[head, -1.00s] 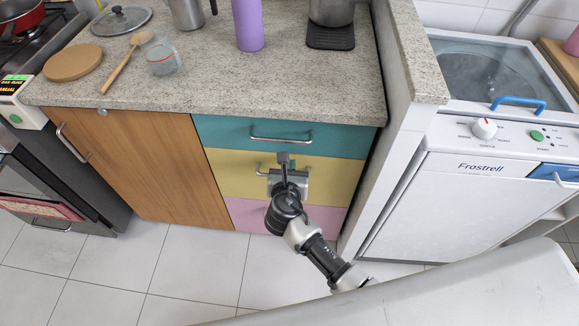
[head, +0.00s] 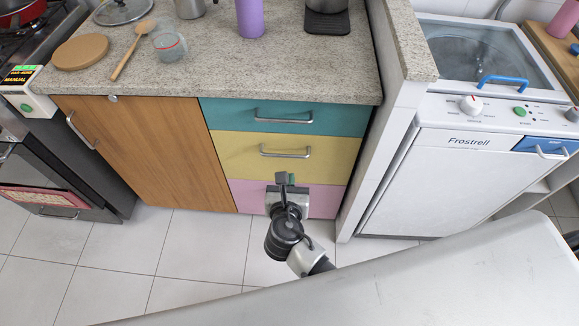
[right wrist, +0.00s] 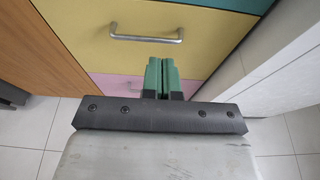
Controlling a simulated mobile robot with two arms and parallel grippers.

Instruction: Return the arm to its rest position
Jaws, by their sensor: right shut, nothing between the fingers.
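My right gripper (head: 286,179) is in front of the pink bottom drawer (head: 248,193) in the head view, below the yellow drawer's handle (head: 285,152). In the right wrist view its green-tipped fingers (right wrist: 162,75) are together with nothing between them. They are apart from the yellow drawer handle (right wrist: 146,36), which is above and to the left. The teal, yellow and pink drawers all look closed. My left gripper is not in view.
The speckled countertop (head: 240,70) carries a purple bottle (head: 250,18), a measuring cup (head: 170,46), a wooden spoon (head: 131,53) and a round board (head: 81,52). A white Frostrell machine (head: 470,170) stands at the right. Tiled floor (head: 120,260) is open at the lower left.

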